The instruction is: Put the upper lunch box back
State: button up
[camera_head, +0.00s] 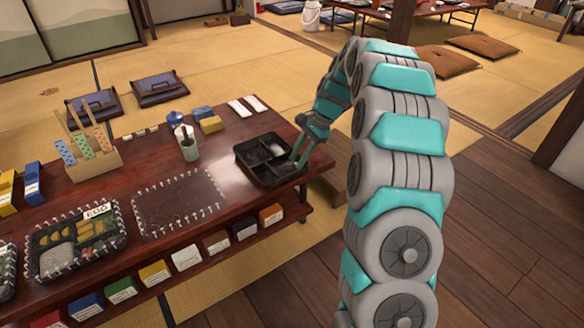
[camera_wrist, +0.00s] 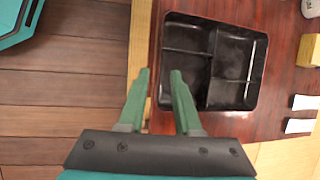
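A black lunch box (camera_head: 243,152) with several compartments lies on the right end of the low red-brown table. In the wrist view the same lunch box (camera_wrist: 208,104) looks empty, with bright reflections on its dividers. My gripper (camera_head: 299,155) is at the box's right side in the head view. In the wrist view my gripper (camera_wrist: 159,71) is open, with its two green fingers on either side of the box's near side wall in the picture. I cannot tell whether they touch it.
The table (camera_head: 120,190) has a dark rectangle with a white dashed border (camera_head: 180,203), bare on top. A filled box labelled EGG (camera_head: 78,240) lies left of it. A cup (camera_head: 188,148), a yellow block (camera_head: 211,124) and two white strips (camera_head: 240,108) stand behind.

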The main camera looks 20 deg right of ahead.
jog(key=v, duration=0.5)
jog(key=s+a+r+n+g+h, duration=0.1)
jog(key=s+a+r+n, duration=0.15)
jog(key=s, duration=0.45)
jog(key=s+a+r+n, duration=0.2)
jog(key=s+a, duration=0.2)
jog(key=s, duration=0.2)
jog(key=s+a+r+n+g+h, duration=0.1)
jog(key=s+a+r+n, duration=0.15)
jog(key=s, duration=0.45)
jog(key=s+f+n+h, duration=0.3)
jog(key=s+n, duration=0.4)
jog(key=s, duration=1.6)
jog(key=shift+s+f, duration=0.25)
jog(key=shift+f, duration=0.35)
